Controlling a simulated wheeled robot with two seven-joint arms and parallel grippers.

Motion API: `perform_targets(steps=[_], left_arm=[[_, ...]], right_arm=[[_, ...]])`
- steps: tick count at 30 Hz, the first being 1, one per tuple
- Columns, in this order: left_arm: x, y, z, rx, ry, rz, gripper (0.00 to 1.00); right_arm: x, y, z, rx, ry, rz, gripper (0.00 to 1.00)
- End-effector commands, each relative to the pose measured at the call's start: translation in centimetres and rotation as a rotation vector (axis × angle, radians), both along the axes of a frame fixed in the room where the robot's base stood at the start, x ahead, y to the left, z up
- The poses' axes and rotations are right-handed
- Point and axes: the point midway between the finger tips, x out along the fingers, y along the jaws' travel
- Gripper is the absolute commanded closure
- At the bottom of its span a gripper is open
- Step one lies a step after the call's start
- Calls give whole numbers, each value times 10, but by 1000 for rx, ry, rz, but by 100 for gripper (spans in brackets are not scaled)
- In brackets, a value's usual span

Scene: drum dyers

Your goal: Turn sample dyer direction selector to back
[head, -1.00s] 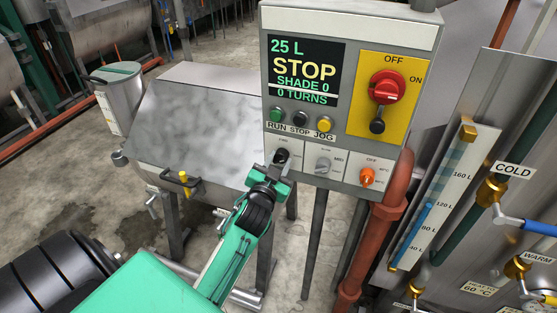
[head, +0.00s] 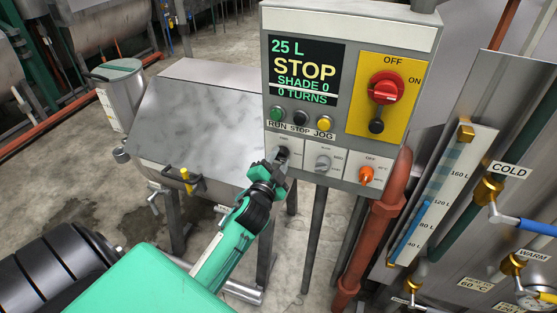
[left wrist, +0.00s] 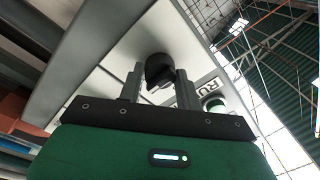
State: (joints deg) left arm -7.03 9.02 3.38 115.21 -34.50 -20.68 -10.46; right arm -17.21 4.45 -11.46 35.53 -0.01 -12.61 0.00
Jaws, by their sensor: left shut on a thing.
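The control panel (head: 345,150) faces me, with a screen reading 25 L, STOP, SHADE 0 and 0 TURNS. The direction selector (head: 283,151) is the black knob at the lower left, below the RUN label. My left gripper (head: 277,164) is at that knob from below, its fingers covering part of it. In the left wrist view the black knob (left wrist: 158,68) sits between the two fingertips, and the gripper is shut on it. The knob's pointing direction is too small to read. My right gripper is not in view.
A grey selector (head: 323,163) and an orange knob (head: 367,176) sit right of the black knob. Push buttons (head: 300,118) are above, and a red switch (head: 385,88) is on a yellow plate. A red pipe (head: 385,225) runs down the right; a metal box (head: 200,125) stands left.

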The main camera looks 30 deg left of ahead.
Motion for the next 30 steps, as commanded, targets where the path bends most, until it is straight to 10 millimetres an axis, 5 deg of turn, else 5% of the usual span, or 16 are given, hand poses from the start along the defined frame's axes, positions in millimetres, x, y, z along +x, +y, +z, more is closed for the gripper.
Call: perform_targets(steps=[11, 12, 15, 25, 30], left_arm=[[0, 0, 1, 6, -1, 0, 88], [0, 0, 1, 6, -1, 0, 58], [0, 0, 1, 5, 0, 0, 44], [-3, -1, -1, 4, 1, 0, 44], [-23, -6, -5, 4, 2, 0, 44]], right_arm=[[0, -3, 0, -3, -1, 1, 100], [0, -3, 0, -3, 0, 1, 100], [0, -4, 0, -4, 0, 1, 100], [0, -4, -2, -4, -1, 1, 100], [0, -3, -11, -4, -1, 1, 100]])
